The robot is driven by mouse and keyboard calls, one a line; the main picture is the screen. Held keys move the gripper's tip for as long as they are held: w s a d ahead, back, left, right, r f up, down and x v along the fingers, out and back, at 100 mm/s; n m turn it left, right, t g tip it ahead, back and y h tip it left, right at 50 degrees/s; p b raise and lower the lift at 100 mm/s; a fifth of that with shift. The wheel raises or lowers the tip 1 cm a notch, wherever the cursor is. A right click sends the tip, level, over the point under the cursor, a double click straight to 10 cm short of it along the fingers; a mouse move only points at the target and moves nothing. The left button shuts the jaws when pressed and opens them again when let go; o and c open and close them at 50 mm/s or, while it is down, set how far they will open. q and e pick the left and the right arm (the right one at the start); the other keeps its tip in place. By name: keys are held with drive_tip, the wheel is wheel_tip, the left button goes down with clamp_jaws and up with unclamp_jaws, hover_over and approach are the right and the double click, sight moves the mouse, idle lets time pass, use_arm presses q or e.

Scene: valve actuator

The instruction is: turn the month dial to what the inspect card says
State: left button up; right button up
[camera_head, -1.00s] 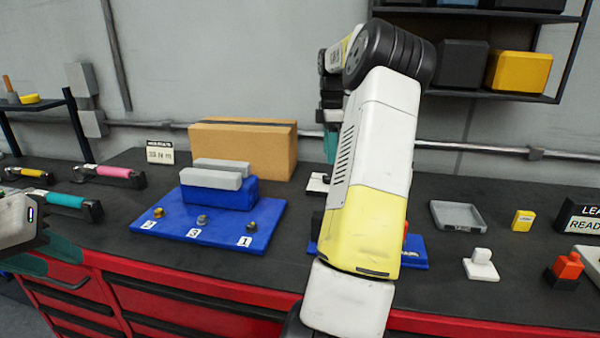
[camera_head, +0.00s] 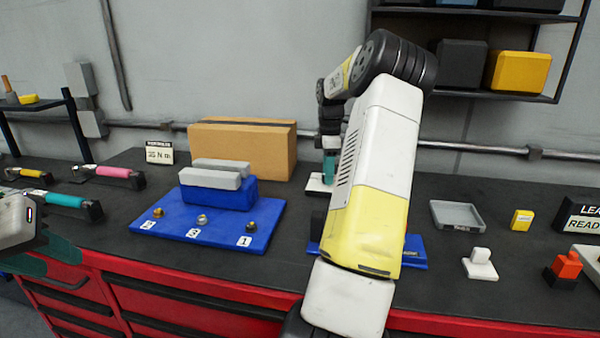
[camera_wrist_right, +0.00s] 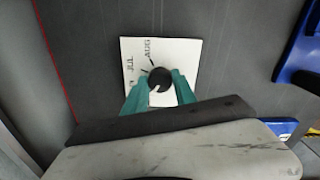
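The month dial is a white square plate (camera_wrist_right: 135,55) with a round black knob (camera_wrist_right: 160,80) in the right wrist view. JUL and AUG show on the plate beside short tick marks; other labels are hidden or unclear. My right gripper (camera_wrist_right: 160,77) has a teal finger on each side of the knob, very close to it; I cannot tell whether they press on it. In the head view, part of the plate (camera_head: 317,184) shows behind my right arm. My left gripper (camera_head: 45,255) is at the left edge, away from the dial, its opening unclear. No inspect card is readable.
A blue board (camera_head: 175,222) with several numbered fittings and a cardboard box (camera_head: 243,150) stand left of the dial. A small sign (camera_head: 159,153) reads N m. A grey tray (camera_head: 458,216) and white block (camera_head: 480,265) are right. Another blue board (camera_head: 414,252) is partly hidden.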

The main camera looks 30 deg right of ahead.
clamp_jaws()
drive_tip(key=shift+m, duration=0.3)
drive_tip(key=m, duration=1)
drive_tip(key=shift+m, duration=0.4)
drive_tip(key=m, duration=1.2)
drive_tip(key=shift+r+m, duration=0.1)
drive_tip(key=shift+m, duration=0.3)
